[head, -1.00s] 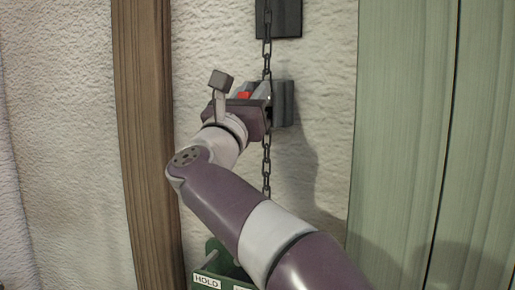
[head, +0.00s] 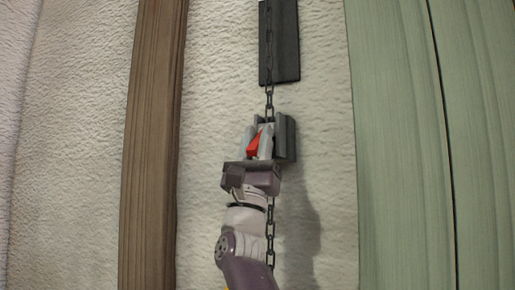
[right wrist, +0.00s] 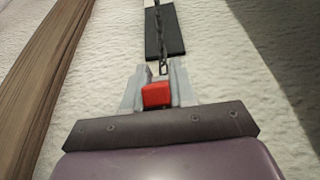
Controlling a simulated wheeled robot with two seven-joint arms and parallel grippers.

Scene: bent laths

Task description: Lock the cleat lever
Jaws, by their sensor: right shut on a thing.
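The red cleat lever (head: 253,144) sits at the front of the dark grey cleat block (head: 287,138) on the wall. In the right wrist view the red lever (right wrist: 156,95) lies between the two pale fingers of my right gripper (right wrist: 155,88). My right gripper (head: 259,142) comes up from below in the head view and is shut on the red lever. The gripper hides the lower part of the lever and much of the cleat. A dark chain (head: 270,105) runs vertically at the cleat. My left gripper is not in view.
A dark plate (head: 281,45) is on the wall above the cleat, with the chain in front. A brown wooden post (head: 153,140) stands to the left and green boards (head: 400,140) to the right. The pale wall (head: 320,120) beside the cleat is clear.

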